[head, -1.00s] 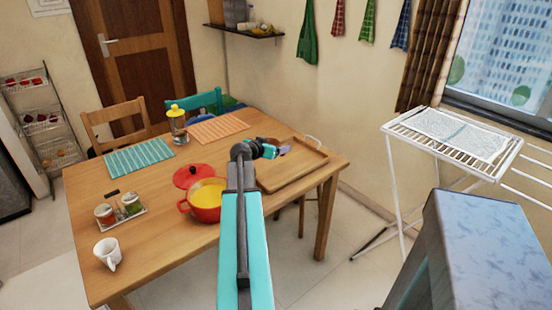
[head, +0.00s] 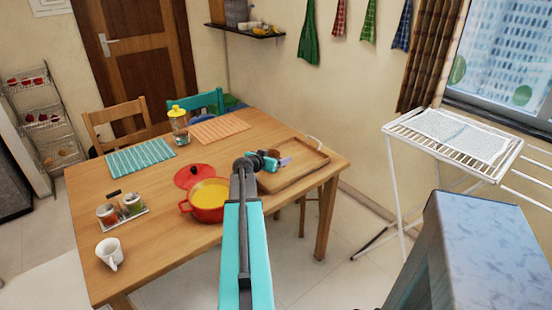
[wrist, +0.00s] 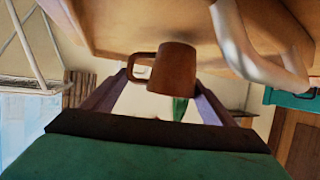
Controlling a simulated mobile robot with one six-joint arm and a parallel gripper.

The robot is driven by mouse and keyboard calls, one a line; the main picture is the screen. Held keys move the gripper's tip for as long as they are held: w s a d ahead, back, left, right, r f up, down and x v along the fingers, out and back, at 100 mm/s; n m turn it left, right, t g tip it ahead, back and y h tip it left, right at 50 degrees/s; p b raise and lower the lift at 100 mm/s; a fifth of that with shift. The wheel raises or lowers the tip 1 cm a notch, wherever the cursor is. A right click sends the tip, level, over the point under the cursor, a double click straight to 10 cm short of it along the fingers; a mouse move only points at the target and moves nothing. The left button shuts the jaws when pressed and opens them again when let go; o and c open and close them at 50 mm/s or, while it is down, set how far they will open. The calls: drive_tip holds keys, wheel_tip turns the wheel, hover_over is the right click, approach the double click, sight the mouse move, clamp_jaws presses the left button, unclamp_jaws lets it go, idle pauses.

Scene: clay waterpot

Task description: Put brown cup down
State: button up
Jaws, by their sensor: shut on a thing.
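The brown cup (wrist: 172,70) is between the two fingers of my gripper (wrist: 160,95) in the wrist view, its handle out to the left. My gripper is shut on it. In the head view the gripper (head: 283,160) is over the wooden tray (head: 312,166) at the right end of the table, and only a little of the brown cup (head: 274,153) shows beside it. I cannot tell whether the cup touches the tray.
A red pot (head: 207,200) of yellow soup stands left of my arm, its red lid (head: 194,175) behind it. A jar with a yellow lid (head: 179,125), two placemats, a condiment set (head: 122,208) and a white mug (head: 110,253) are farther left. A drying rack (head: 455,145) stands right of the table.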

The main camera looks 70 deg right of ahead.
drive_tip(key=shift+f, duration=0.55)
drive_tip(key=shift+f, duration=0.1)
drive_tip(key=o, duration=1.1)
drive_tip(key=shift+o, duration=0.2)
drive_tip(key=shift+r, duration=0.2)
drive_tip(key=shift+a+r, duration=0.1)
drive_tip(key=shift+a, duration=0.45)
drive_tip(key=b+v, duration=0.2)
drive_tip(key=v, duration=0.9)
drive_tip(key=shift+d, duration=0.1)
